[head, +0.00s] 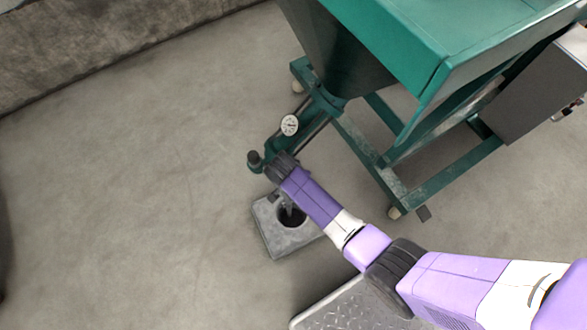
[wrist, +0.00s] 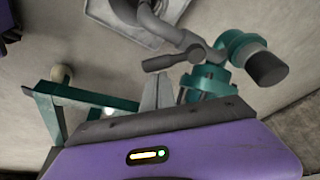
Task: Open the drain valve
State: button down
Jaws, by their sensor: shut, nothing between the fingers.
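The drain valve shows in the wrist view as a dark lever handle (wrist: 170,60) beside a bent grey outlet pipe (wrist: 180,38) and a teal pipe body (wrist: 208,80) with a dark round end (wrist: 266,67). My gripper (wrist: 158,88) is shut and empty, its fingertips just below the lever in that picture. I cannot tell whether they touch it. In the head view the teal pipe end (head: 254,160) sits by my wrist, which hides most of the valve and lever.
A grey floor box (head: 273,237) with a dark round hole lies under the outlet. A teal hopper (head: 400,40) on a wheeled frame (head: 425,192) stands at the right, with a round gauge (head: 290,125) on its pipe. The floor to the left is clear.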

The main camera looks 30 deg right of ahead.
jog(key=m, duration=0.1)
jog(key=s+a+m+g, duration=0.1)
jog(key=m, duration=0.1)
jog(key=shift+s+a+m+h, duration=0.2)
jog(key=shift+m+h, duration=0.1)
jog(key=a+m, duration=0.1)
jog(key=s+m+g, duration=0.1)
jog(key=m, duration=0.1)
jog(key=shift+a, duration=0.55)
jog(key=shift+r, duration=0.1)
